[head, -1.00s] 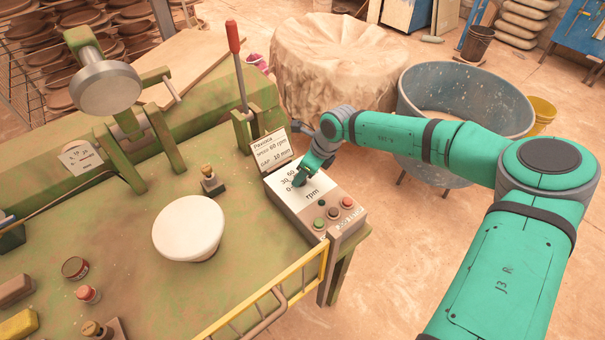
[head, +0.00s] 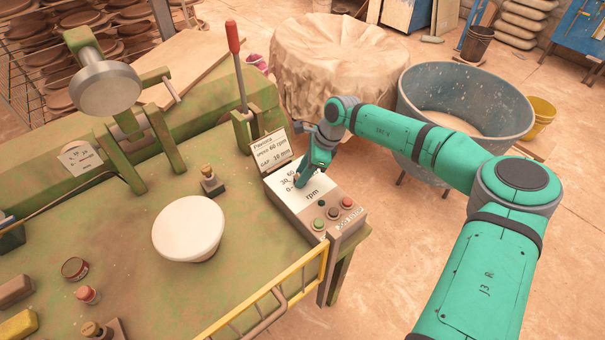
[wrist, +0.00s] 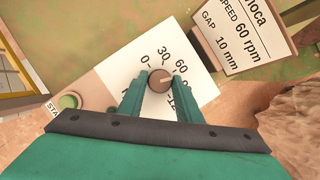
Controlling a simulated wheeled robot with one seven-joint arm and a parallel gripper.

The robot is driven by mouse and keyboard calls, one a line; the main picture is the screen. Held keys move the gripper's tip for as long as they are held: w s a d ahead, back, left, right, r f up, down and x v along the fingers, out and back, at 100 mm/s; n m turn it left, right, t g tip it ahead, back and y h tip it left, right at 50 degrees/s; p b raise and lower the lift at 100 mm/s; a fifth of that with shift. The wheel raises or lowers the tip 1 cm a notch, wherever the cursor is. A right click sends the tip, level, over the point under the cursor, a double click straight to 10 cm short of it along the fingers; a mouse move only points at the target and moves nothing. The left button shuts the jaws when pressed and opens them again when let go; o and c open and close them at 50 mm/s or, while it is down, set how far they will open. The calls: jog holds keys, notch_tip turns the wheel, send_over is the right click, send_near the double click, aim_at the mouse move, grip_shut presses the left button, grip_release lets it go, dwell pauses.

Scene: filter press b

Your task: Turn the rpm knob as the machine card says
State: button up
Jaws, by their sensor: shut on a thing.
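The rpm knob (wrist: 160,80) is a small round brown knob with a light pointer line, on a white dial plate (wrist: 190,92) marked 0, 30, 60 and further numbers. In the wrist view its line points right and slightly up; I cannot tell the exact mark it meets. My gripper (wrist: 160,84) is shut on the knob, one finger on each side. In the head view my gripper (head: 303,180) hides the knob. The machine card (wrist: 238,40) stands beside the dial and reads speed 60 rpm, gap 10 mm. It also shows in the head view (head: 271,150).
The grey control box (head: 325,205) has green, dark and red buttons (head: 347,202) close in front of the dial. A red-handled lever (head: 237,65) stands behind. A white round-topped piece (head: 188,226) sits on the green table. A yellow rail (head: 270,300) runs along the front.

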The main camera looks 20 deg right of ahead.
jog(key=shift+w+n+g, duration=0.2)
jog(key=shift+n+g, duration=0.4)
jog(key=shift+n, duration=1)
jog(key=shift+d, duration=0.1)
jog(key=o, duration=1)
jog(key=shift+r, duration=0.1)
jog(key=v, duration=1)
jog(key=shift+d+r, duration=0.25)
